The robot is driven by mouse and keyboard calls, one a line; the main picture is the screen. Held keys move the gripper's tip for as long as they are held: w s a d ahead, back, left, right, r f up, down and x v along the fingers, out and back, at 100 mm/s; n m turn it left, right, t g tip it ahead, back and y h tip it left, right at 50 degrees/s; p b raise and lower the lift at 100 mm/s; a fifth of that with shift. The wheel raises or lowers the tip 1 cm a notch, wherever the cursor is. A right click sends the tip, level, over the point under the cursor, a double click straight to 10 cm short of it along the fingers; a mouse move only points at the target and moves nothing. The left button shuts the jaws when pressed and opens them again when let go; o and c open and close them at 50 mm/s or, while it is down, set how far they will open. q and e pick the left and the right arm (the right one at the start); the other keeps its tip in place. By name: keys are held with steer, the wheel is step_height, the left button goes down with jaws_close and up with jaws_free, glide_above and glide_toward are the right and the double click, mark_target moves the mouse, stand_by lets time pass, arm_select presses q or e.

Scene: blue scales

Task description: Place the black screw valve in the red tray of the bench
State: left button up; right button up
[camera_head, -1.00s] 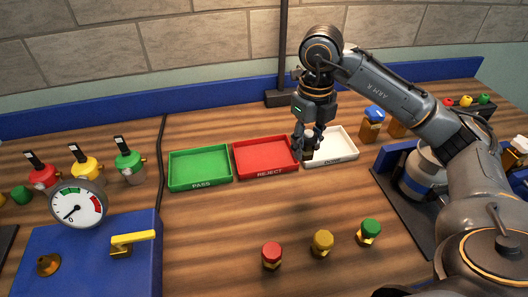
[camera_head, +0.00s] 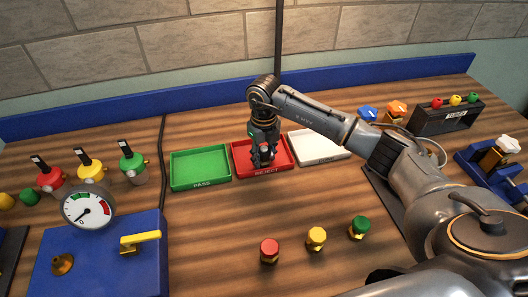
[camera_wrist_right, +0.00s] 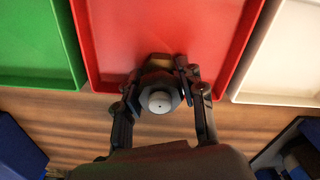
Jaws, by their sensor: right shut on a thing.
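My right gripper (camera_head: 264,158) is over the red tray (camera_head: 281,166) marked REJECT, pointing down. In the right wrist view the gripper (camera_wrist_right: 160,84) is shut on the black screw valve (camera_wrist_right: 160,98), a dark faceted piece with a grey round end and a bit of brass colour at its far side. The valve is over the near part of the red tray (camera_wrist_right: 160,30). In the head view the fingers mostly hide the valve, and I cannot tell whether it touches the tray floor. My left gripper is not in view.
The green PASS tray (camera_head: 200,168) is left of the red tray, the white tray (camera_head: 318,146) right. Red (camera_head: 269,250), yellow (camera_head: 316,238) and green (camera_head: 359,227) capped valves stand in front. A gauge (camera_head: 87,208) and blue box (camera_head: 100,262) are at left.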

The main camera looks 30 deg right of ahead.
mark_target(264, 148)
steer(key=shift+f, duration=0.1)
steer(key=shift+f+b, duration=0.15)
steer(key=shift+b, duration=0.15)
steer(key=o, duration=1.3)
steer(key=shift+c, duration=0.2)
steer(key=shift+r+p, duration=0.3)
steer(key=shift+r, duration=0.05)
steer(key=shift+w+r+b, duration=0.1)
steer(key=shift+r+b, duration=0.2)
steer(key=shift+r, duration=0.05)
step_height(264, 148, up, 11)
steer(key=b, duration=0.2)
steer(key=shift+b, duration=0.3)
